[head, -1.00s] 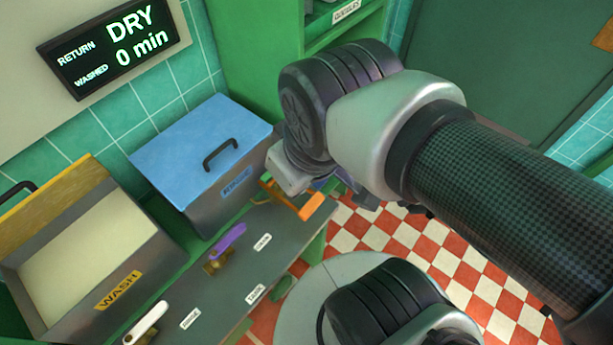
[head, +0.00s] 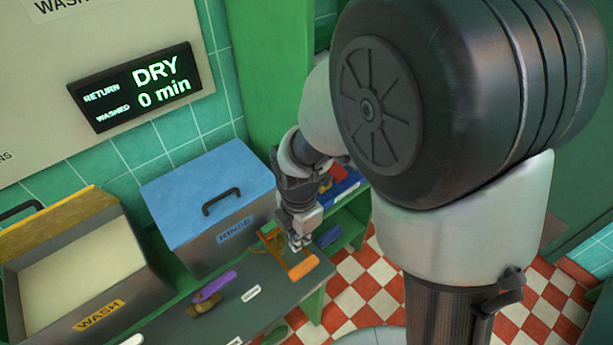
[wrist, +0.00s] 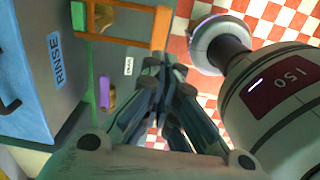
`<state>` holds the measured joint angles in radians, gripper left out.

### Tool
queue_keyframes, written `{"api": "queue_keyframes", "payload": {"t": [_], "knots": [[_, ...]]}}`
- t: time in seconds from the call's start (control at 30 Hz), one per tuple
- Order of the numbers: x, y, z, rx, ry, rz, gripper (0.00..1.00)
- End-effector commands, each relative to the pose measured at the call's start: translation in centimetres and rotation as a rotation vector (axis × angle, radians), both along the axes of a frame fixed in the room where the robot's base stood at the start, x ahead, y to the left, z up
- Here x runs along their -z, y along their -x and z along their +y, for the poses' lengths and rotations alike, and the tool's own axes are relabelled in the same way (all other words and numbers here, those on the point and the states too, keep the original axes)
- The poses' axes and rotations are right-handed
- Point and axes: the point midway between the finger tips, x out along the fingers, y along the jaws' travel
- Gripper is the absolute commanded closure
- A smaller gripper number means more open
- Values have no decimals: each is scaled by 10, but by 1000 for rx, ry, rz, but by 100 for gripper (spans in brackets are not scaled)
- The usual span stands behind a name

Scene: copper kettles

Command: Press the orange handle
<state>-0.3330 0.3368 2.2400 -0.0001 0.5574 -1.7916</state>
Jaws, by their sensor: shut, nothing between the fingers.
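The orange handle (head: 303,268) is a flat lever at the right end of the grey counter, below the blue-lidded RINSE tank. It also shows at the top of the wrist view (wrist: 128,38), as a bar with a wide end. My gripper (head: 296,245) is shut and empty, pointing down close to the handle in the head view. In the wrist view my fingertips (wrist: 165,65) are closed together just below the handle's wide end. I cannot tell whether they touch it.
A purple handle (head: 214,286) is on the counter (head: 262,312) left of the orange one. The RINSE tank (head: 205,190) and open WASH tank (head: 75,275) stand behind. A blue item (head: 330,236) lies on a green shelf to the right. A sign (head: 135,85) reads "DRY 0 min".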

Motion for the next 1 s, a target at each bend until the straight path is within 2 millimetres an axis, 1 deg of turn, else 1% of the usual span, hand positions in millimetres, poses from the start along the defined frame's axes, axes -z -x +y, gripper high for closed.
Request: {"api": "queue_keyframes", "payload": {"t": [0.1,0.43,0.57,0.67,1.0], "knots": [[5,0,2,-39,2,7,100],[7,0,2,-42,3,8,100],[16,0,2,-41,4,9,100],[33,1,2,-41,4,12,100],[106,1,2,-40,4,12,100]]}}
